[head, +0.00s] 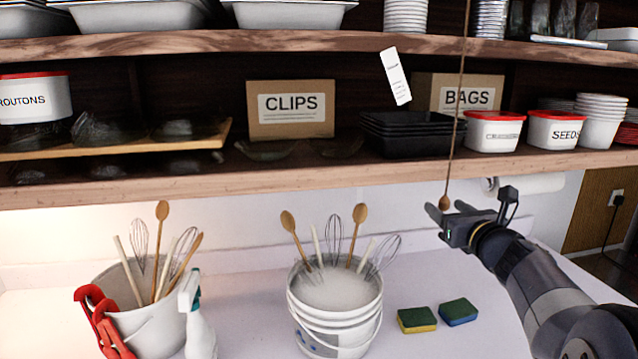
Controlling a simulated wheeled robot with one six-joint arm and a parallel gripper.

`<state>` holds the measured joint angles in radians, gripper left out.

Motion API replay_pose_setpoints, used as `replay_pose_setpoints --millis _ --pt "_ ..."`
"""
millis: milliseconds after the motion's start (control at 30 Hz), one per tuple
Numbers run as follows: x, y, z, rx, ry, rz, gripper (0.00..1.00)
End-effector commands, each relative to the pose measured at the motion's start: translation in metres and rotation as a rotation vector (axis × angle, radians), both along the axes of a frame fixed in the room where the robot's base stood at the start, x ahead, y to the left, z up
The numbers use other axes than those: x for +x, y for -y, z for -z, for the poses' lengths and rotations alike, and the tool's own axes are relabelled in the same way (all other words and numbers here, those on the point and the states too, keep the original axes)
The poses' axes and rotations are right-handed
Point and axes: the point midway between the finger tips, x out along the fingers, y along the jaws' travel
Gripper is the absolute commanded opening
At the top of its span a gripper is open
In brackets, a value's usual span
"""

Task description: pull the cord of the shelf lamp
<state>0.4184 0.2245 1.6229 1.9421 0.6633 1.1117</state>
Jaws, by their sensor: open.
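A thin brown cord (456,120) hangs from above the top of the head view, in front of the shelves, and leans slightly. A small wooden knob (444,203) is at its lower end, just below the lower shelf edge. The lamp itself is not in view. My gripper (446,208) reaches in from the lower right, with its jaws open. The knob shows between the fingertips in the picture; I cannot tell whether it is at the same depth or touching them.
Shelves (300,178) above hold boxes, tubs and black trays (408,143). On the white counter (450,343) stand a utensil bucket (335,310), another bucket (150,325), a spray bottle (198,325) and two sponges (417,320). A paper roll (540,183) hangs behind my gripper.

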Motion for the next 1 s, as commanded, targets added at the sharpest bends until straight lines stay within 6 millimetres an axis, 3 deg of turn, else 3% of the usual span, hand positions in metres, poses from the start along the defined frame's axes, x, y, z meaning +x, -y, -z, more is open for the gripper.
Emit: replay_pose_setpoints --millis 467,1000 --pt "-0.003 0.001 0.0 0.0 0.001 0.0 0.55" --pt "-0.056 0.011 -0.001 -0.002 0.001 0.003 0.55"
